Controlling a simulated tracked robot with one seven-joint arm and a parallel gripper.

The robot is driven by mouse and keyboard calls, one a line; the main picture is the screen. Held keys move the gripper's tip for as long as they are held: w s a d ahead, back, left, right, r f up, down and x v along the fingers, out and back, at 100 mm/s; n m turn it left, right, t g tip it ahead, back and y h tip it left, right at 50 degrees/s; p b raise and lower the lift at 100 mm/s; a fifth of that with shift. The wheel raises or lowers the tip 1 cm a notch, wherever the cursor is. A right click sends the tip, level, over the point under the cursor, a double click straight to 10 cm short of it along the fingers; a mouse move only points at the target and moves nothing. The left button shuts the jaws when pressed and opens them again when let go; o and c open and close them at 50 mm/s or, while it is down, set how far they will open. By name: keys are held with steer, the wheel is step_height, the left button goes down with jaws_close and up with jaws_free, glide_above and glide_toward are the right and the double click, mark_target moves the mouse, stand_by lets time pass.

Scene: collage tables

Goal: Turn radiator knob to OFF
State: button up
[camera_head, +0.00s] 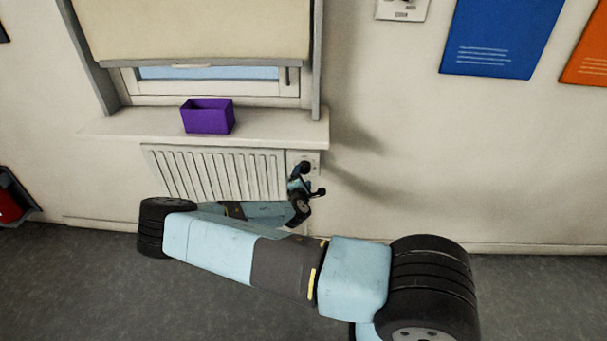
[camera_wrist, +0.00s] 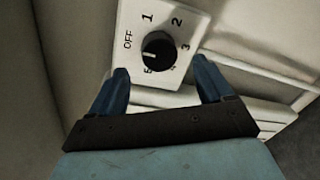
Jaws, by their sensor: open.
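The radiator knob (camera_wrist: 160,45) is round and black, on a white dial plate (camera_wrist: 191,22) marked OFF and 1 to 5. A pale mark on the knob points left, seemingly between OFF and 5. My gripper (camera_wrist: 160,68) is open in the wrist view, its two blue fingers apart, one at each side of the plate's lower part. The knob shows between and just beyond the fingertips, and contact cannot be told. In the head view, my gripper (camera_head: 306,181) is at the right end of the radiator (camera_head: 215,172), in front of the pale dial plate (camera_head: 313,157), and the knob is not distinguishable there.
A window sill (camera_head: 270,127) juts out above the radiator and close above my gripper. A purple box (camera_head: 208,117) stands on it. The wall to the right of the dial is bare up to the blue poster (camera_head: 495,35). A red object (camera_head: 8,207) is at the far left.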

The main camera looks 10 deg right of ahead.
steer(key=f+v, duration=0.1)
steer(key=v, duration=0.7)
steer(key=shift+s+r, duration=0.35)
steer(key=shift+r, duration=0.1)
steer(key=shift+a, duration=0.1)
steer(key=s+a+r+m+g+y, duration=0.15)
steer(key=s+r+m+g, duration=0.35)
steer(key=r, duration=0.6)
steer(key=s+r+m+g+y, duration=0.25)
steer(key=r+m, duration=0.35)
steer(key=r, duration=0.5)
steer(key=s+r+m+g+y, duration=0.35)
steer(key=s+r+m, duration=0.2)
steer(key=r, duration=0.55)
steer(key=s+d+r+m+h, duration=0.1)
steer(key=s+d+r, duration=0.2)
steer(key=s+r, duration=0.5)
steer(key=s+d+r+m, duration=0.2)
steer(key=s+r, duration=0.7)
steer(key=s, duration=0.6)
steer(key=shift+d+t+h, duration=0.35)
steer(key=shift+d+t, duration=0.05)
steer(key=shift+d, duration=0.35)
